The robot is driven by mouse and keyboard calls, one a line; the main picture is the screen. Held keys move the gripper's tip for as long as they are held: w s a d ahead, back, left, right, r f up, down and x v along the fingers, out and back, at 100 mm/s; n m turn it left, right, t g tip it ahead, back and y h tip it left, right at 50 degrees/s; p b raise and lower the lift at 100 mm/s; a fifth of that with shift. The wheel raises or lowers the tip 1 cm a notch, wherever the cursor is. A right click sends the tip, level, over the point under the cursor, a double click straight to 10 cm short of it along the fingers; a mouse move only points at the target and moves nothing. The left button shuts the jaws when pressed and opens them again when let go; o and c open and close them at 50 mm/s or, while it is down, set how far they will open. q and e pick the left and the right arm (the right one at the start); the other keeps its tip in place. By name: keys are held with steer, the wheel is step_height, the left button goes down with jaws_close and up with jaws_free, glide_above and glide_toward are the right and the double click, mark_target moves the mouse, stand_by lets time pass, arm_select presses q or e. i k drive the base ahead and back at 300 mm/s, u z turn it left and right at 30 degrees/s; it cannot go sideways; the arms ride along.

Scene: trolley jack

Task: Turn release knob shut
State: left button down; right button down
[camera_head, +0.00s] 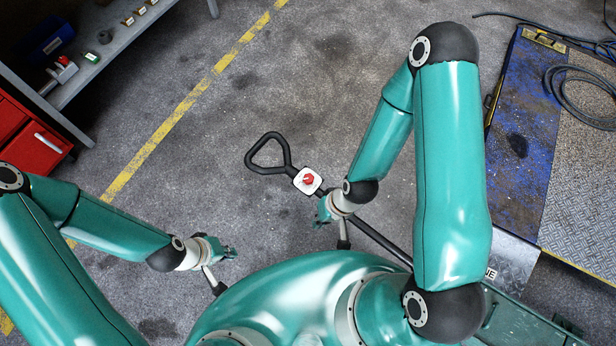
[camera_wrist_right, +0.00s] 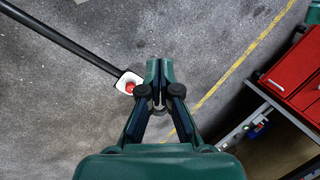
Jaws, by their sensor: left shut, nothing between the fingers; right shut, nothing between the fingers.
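The red release knob (camera_head: 308,179) sits on a white square plate on the dark jack handle (camera_head: 378,238). The handle ends in a black triangular grip (camera_head: 268,152). In the right wrist view the knob (camera_wrist_right: 130,87) is just left of my right gripper's fingertips. My right gripper (camera_head: 324,211) is shut and empty, beside the handle just below the knob, apart from the knob in the picture. Its closed fingers also show in the right wrist view (camera_wrist_right: 159,72). My left gripper (camera_head: 229,252) is shut and empty over the floor, to the lower left of the knob.
A grey workbench (camera_head: 92,72) with small items and a red drawer cabinet (camera_head: 28,135) stand at the upper left. A blue platform (camera_head: 530,130) with a coiled cable (camera_head: 590,100) is at the right. The floor around the handle's grip is clear.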

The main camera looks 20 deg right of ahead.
mark_target(308, 178)
steer(key=z, duration=0.1)
steer(key=i, duration=0.25)
steer(key=z, duration=2.7)
steer(key=k, duration=1.45)
steer(key=u, duration=1.1)
steer(key=i, duration=0.95)
steer(key=u, duration=0.15)
